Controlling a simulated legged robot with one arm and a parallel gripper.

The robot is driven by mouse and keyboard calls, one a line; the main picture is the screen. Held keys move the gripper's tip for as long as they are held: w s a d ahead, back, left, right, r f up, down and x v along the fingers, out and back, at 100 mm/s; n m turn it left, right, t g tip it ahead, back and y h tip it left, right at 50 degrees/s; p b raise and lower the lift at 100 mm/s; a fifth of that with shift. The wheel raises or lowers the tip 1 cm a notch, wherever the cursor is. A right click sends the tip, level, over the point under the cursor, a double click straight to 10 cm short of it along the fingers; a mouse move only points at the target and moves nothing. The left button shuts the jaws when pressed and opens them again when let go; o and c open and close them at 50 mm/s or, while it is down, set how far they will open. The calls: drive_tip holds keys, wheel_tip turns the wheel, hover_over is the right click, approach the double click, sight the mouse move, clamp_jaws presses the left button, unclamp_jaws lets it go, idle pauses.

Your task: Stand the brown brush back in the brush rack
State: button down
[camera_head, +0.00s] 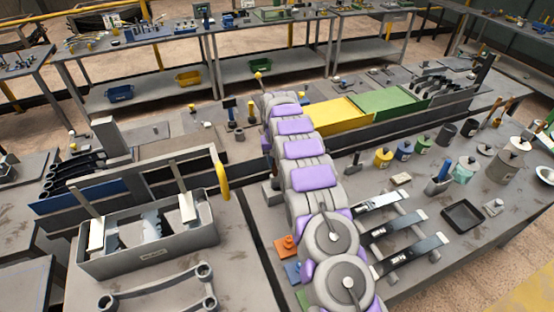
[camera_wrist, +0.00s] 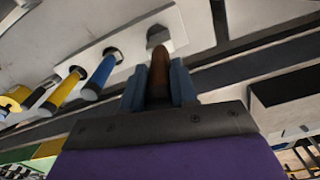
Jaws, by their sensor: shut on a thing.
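The brush rack is a pale plate with dark round sockets (camera_wrist: 188,28) in the wrist view. A blue-handled brush (camera_wrist: 100,76) and a yellow-handled brush (camera_wrist: 63,92) stand in it, side by side. My gripper (camera_wrist: 158,82) has its blue fingers shut on the brown brush (camera_wrist: 159,68). The brush's far end lines up with the dark socket beside the blue brush; I cannot tell how deep it sits in it. In the head view the blue brush (camera_head: 229,103) and yellow brush (camera_head: 251,109) show left of my arm, which hides the brown brush and my fingers.
A grey bin (camera_head: 150,245) with a yellow handle stands at the front left. Yellow and green panels (camera_head: 337,116) lie right of my arm. Several pots, a black tray (camera_head: 462,216) and flat springs (camera_head: 392,232) crowd the right bench. A dark-sided box (camera_wrist: 285,95) is at the wrist view's right.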

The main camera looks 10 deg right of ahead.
drive_tip(key=shift+d, duration=0.75)
drive_tip(key=shift+a+f, duration=0.4)
drive_tip(key=shift+a, duration=0.25)
drive_tip(key=c, duration=1.2)
unclamp_jaws()
drive_tip(key=o, duration=0.4)
drive_tip(key=shift+d, duration=0.5)
drive_tip(key=o, duration=0.5)
drive_tip(key=shift+a, duration=0.3)
drive_tip(key=shift+d+r, duration=0.1)
drive_tip(key=shift+r, duration=0.05)
